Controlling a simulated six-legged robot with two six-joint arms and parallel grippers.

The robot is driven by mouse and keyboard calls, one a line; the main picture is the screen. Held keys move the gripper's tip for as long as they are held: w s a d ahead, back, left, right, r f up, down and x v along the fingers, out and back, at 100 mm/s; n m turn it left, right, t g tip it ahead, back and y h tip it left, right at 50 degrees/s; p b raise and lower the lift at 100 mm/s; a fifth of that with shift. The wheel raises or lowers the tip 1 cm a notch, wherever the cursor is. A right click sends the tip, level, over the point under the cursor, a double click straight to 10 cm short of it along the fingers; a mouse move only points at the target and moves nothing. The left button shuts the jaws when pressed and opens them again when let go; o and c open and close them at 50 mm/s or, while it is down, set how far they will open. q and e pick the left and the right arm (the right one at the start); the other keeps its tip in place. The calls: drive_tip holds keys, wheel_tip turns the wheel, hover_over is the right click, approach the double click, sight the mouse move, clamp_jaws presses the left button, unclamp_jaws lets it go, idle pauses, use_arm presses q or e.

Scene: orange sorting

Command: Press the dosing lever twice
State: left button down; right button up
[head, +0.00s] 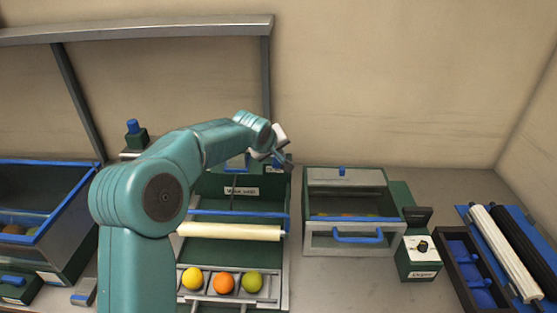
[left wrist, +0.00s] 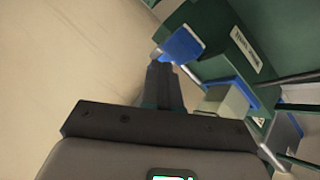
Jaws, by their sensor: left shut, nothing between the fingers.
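A blue tab on the green labelled unit, which looks like the dosing lever, shows in the left wrist view (left wrist: 183,46) just beyond my fingertips. In the head view the unit's green back panel (head: 215,185) stands behind the roller, partly hidden by my arm. My left gripper (head: 281,158) is at the upper right of this panel. In the left wrist view its dark fingers (left wrist: 162,75) are together and hold nothing. The fingertips are close to the blue tab; I cannot tell if they touch it. My right gripper is out of view.
A cream roller (head: 232,231) lies before the panel, with a yellow, an orange and a green fruit (head: 252,281) in front. A drawer box (head: 350,238) with a blue handle and a knob box (head: 417,265) stand right. A blue-rimmed bin (head: 75,215) is left.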

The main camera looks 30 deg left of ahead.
use_arm(q)
drive_tip(key=shift+r+p, duration=1.55)
drive_tip(key=shift+r, duration=0.95)
idle(0.7)
wheel_tip(320, 180, up, 4)
drive_tip(key=p, duration=0.4)
drive_tip(key=shift+f+p, duration=0.15)
drive_tip(key=shift+p, duration=0.25)
drive_tip(key=shift+f, duration=0.1)
